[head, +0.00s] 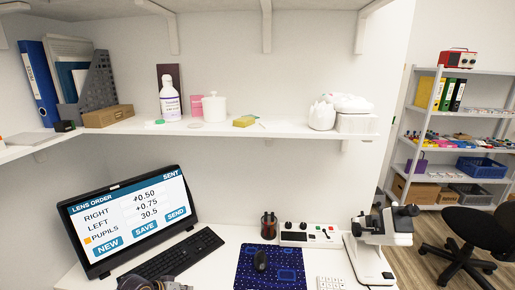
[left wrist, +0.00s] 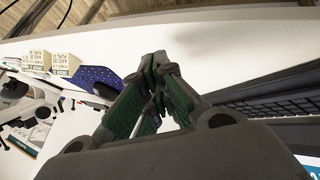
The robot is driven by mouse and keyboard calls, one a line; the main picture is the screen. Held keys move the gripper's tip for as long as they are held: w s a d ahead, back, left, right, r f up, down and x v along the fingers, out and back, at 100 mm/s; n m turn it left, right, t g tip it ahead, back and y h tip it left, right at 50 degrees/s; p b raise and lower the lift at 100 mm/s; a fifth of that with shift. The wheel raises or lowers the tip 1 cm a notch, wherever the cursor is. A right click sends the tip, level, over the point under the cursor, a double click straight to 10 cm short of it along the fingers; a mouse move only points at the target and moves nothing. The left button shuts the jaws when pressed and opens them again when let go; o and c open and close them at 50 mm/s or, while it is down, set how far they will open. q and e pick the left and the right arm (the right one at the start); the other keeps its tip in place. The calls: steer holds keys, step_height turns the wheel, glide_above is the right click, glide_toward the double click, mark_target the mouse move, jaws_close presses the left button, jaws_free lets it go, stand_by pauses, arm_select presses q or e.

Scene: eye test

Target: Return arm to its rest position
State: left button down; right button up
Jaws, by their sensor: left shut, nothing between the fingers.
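My left gripper (head: 150,284) shows only in part at the bottom edge of the head view, in front of the monitor (head: 128,217) and near the keyboard (head: 170,255). In the left wrist view its green-padded fingers (left wrist: 156,92) are shut with nothing between them, above the white desk (left wrist: 225,60). The monitor shows a lens order marked SENT, with right +0.50, left +0.75 and pupils 30.5. My right gripper is in neither view.
A blue mat (head: 270,268) with a mouse (head: 260,261), a control box (head: 308,234) and a white optical instrument (head: 380,240) stand right of the keyboard. A shelf (head: 230,127) with bottles and boxes hangs above. A black chair (head: 480,230) stands at the right.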

arm_select(q)
steer(key=s+d+r+m+g+y, duration=0.1)
steer(key=s+d+m, duration=0.1)
steer(key=s+d, duration=0.35)
steer(key=s+d+r+m, duration=0.1)
steer(key=s+d, duration=0.2)
steer(key=s, duration=0.6)
steer(key=s+a+r+n+g+y, duration=0.1)
steer(key=s+a+r+y, duration=0.25)
steer(key=s+a, duration=0.4)
steer(key=s+d+f+g, duration=0.1)
steer(key=s+f, duration=0.1)
steer(key=f, duration=1.4)
steer(key=s+d+f+g, duration=0.1)
steer(key=s+f, duration=0.1)
steer(key=f, duration=1.4)
steer(key=s+a+f, duration=0.2)
steer(key=s+f, duration=0.8)
steer(key=s, duration=0.1)
steer(key=s+a+f+g, duration=0.1)
steer(key=s+a+f, duration=0.1)
steer(key=s+f, duration=0.8)
steer(key=shift+s+f, duration=0.2)
steer(key=shift+s, duration=0.55)
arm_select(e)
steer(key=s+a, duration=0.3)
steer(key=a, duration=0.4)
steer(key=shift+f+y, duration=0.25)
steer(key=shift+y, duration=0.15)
